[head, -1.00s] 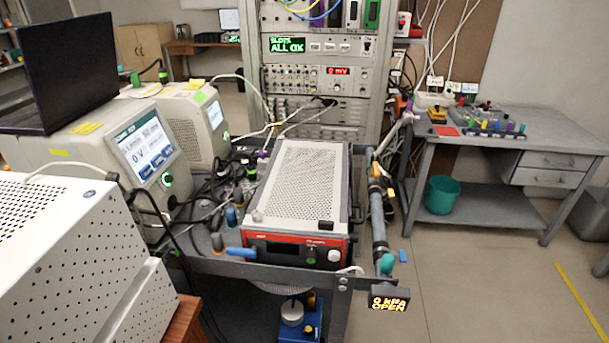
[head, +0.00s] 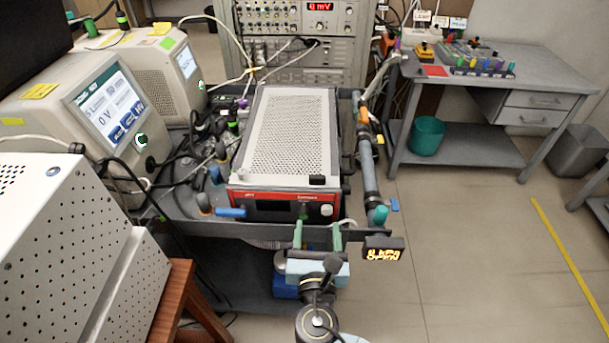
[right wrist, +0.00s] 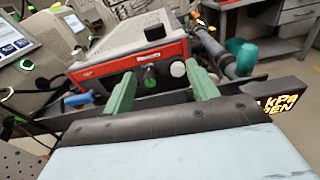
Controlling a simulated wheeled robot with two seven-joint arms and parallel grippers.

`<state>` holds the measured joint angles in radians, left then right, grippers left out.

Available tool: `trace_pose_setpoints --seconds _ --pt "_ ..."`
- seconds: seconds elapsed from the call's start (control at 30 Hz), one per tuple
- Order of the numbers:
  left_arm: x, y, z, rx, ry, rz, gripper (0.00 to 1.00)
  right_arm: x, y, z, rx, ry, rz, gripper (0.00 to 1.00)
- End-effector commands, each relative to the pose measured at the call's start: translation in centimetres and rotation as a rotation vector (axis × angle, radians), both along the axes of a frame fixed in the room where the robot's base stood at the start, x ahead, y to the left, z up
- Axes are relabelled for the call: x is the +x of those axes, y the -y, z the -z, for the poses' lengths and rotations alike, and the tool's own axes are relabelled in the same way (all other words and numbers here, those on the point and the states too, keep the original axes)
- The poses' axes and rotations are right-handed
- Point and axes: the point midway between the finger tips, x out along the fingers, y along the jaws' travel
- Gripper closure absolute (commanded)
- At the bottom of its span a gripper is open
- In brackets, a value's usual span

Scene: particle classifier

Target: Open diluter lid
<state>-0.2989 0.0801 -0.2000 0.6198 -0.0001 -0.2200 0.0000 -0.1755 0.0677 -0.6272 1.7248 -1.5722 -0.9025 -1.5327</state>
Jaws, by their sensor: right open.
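A box with a red front and a perforated light grey top (head: 290,135) stands on the dark cart. It also shows in the right wrist view (right wrist: 125,45). No label names it as the diluter, and I cannot tell which part is the lid. A black block sits at the front right of its top, and a green knob and a white knob are on its front. My right gripper (head: 318,232) is just in front of the box, open and empty. Its green fingers point at the box front in the right wrist view (right wrist: 162,85). My left gripper is not in view.
A display reading OPEN (head: 383,249) hangs at the cart's front right corner, beside a grey pipe (head: 369,165). A blue handle (head: 230,212) is left of the box front. White machines (head: 60,250) crowd the left. The floor to the right is clear.

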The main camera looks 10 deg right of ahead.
Motion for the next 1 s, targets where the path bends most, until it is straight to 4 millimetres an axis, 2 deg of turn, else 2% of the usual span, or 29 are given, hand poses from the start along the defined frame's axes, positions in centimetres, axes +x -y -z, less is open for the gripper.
trace_pose_setpoints --seconds 0.03,0.13,0.27,0.7,0.83,1.0 --pt "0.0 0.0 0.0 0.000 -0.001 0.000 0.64 0.0 -0.1 -1.1 -0.030 0.022 0.004 0.42" --pt "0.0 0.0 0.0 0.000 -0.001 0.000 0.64 0.4 0.0 -2.1 -0.061 0.043 0.009 0.42" --pt "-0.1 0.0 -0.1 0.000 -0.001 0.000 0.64 1.9 0.3 -2.2 -0.065 0.044 0.007 0.42" --pt "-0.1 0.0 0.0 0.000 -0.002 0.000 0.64 10.4 2.8 -2.1 -0.059 0.042 0.007 0.42" --pt "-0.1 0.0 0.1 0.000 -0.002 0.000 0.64 11.9 3.2 -2.0 -0.060 0.041 0.006 0.42" --pt "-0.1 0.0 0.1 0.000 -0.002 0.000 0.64 12.8 3.5 -2.0 -0.059 0.039 0.006 0.42"
